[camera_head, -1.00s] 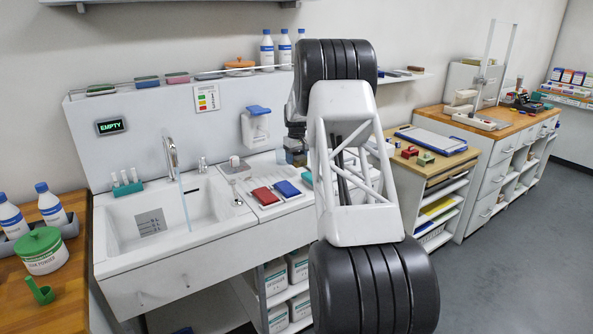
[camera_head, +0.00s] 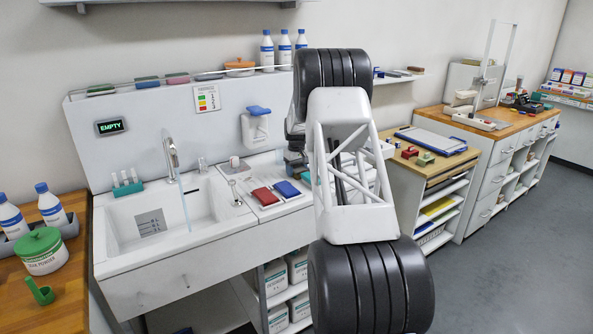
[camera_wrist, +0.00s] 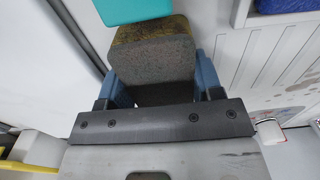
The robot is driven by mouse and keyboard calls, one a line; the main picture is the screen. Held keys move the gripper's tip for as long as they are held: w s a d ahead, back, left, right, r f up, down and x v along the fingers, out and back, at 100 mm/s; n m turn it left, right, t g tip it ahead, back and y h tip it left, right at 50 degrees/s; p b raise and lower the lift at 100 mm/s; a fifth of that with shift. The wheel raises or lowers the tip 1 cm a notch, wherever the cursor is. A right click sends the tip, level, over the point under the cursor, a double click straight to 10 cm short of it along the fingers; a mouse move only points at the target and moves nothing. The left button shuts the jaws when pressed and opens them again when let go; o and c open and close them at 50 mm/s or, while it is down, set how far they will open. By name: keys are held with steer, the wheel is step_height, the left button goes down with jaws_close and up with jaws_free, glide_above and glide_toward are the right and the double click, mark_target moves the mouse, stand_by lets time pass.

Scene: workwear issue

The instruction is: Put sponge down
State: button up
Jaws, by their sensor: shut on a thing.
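In the wrist view my gripper (camera_wrist: 158,82) is shut on a sponge (camera_wrist: 153,53), a worn, speckled grey-brown block with a yellowish-brown upper edge. A blue finger lies along each side of it. A teal flat thing (camera_wrist: 133,9) is just beyond the sponge. I cannot tell whether the sponge touches it or the surface below. In the head view my arm hides the sponge and most of my gripper, which is over the right end of the sink unit.
A red pad (camera_head: 262,196) and a blue pad (camera_head: 287,189) lie on the ribbed drainboard (camera_head: 243,185). The sink basin (camera_head: 165,222) with a running tap (camera_head: 172,155) is left of them. A wall dispenser (camera_head: 256,125) is behind. A wooden-topped cabinet (camera_head: 425,165) stands to the right.

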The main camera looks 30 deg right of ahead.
mark_target(296, 167)
steer(key=shift+f, duration=0.1)
steer(key=o, duration=1.2)
step_height(296, 167, up, 12)
steer(key=shift+r, duration=0.1)
steer(key=shift+a+r, duration=0.1)
stand_by(0.9)
